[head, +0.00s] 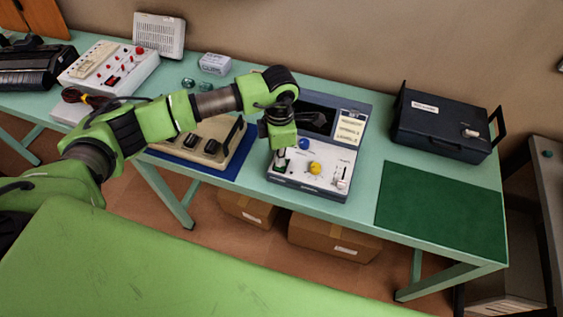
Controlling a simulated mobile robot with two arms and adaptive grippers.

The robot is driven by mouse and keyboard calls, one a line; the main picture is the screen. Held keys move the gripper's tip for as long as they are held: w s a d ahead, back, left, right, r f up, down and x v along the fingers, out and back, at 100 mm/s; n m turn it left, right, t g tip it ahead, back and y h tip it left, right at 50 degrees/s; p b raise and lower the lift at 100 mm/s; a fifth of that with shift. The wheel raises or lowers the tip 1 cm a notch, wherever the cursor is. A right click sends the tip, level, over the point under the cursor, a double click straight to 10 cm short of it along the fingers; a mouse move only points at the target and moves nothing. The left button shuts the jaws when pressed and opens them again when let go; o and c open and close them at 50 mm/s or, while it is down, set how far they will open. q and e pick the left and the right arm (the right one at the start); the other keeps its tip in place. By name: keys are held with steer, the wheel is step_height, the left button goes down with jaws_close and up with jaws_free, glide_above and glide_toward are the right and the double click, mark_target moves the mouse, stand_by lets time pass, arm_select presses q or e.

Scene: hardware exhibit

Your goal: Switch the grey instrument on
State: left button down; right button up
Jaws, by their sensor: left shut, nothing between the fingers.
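The grey instrument (311,180) stands on the green bench in the middle of the head view. My left wrist hides the instrument's upper left part.
A beige device (205,142) on a blue mat stands close on the left, partly under my arm. A white device with red knobs (108,66) is farther left. A dark case (442,122) stands at the right behind a bare green mat (440,210).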

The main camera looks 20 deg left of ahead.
arm_select(q)
steer(key=shift+f+b, duration=0.9)
steer(key=shift+f, duration=0.1)
stand_by(0.3)
steer(key=shift+s+r, duration=0.1)
steer(key=shift+r, duration=0.05)
steer(key=shift+r+p, duration=0.5)
steer(key=shift+r, duration=0.05)
steer(key=shift+r+p, duration=1.3)
steer(key=shift+r, duration=1.55)
